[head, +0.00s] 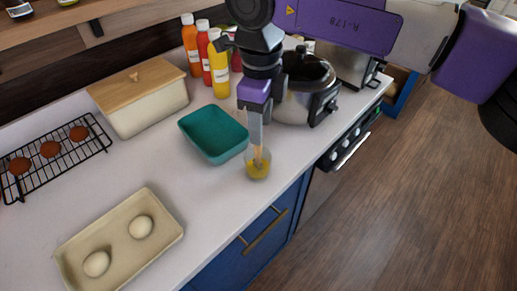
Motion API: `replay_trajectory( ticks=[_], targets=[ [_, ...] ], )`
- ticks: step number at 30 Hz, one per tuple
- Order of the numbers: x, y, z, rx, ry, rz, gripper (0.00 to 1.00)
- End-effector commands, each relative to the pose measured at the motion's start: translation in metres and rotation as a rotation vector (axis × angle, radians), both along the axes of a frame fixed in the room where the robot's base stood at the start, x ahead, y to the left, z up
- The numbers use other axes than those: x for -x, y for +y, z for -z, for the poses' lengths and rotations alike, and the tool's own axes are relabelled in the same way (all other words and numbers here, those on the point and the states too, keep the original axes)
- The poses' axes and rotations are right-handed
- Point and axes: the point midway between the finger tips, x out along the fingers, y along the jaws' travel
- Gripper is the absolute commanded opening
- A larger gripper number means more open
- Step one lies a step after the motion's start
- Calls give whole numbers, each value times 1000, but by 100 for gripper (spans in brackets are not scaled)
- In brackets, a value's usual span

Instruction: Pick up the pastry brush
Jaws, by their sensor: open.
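A small clear glass (257,171) with something yellow in it stands near the counter's front edge. A thin tan piece that looks like the pastry brush (259,156) stands up in the glass; its upper part is hidden by or blends with my fingers. My gripper (257,140) points down right above the glass, with its fingertips near the rim. The jaws are open, seen nearly edge-on, and I cannot tell whether the brush is between them.
A teal tray (190,137) sits just left of the glass. A pot (300,102) and sauce bottles (219,75) stand behind. A beige tray (72,250) with two eggs, a black rack (97,146) and a wood-lidded box (150,115) are left. Bare counter lies between the trays.

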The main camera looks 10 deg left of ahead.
Motion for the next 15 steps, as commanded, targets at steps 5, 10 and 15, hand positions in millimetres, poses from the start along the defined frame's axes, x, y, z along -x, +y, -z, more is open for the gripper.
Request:
replay_trajectory(
  ticks=[5, 10, 15],
  targets=[
    [-4, 8, 24, 0, 5, -1, 45],
    [-5, 7, 42, -2, 3, -1, 45],
    [-5, 7, 45, -1, 1, -1, 45]
  ],
)
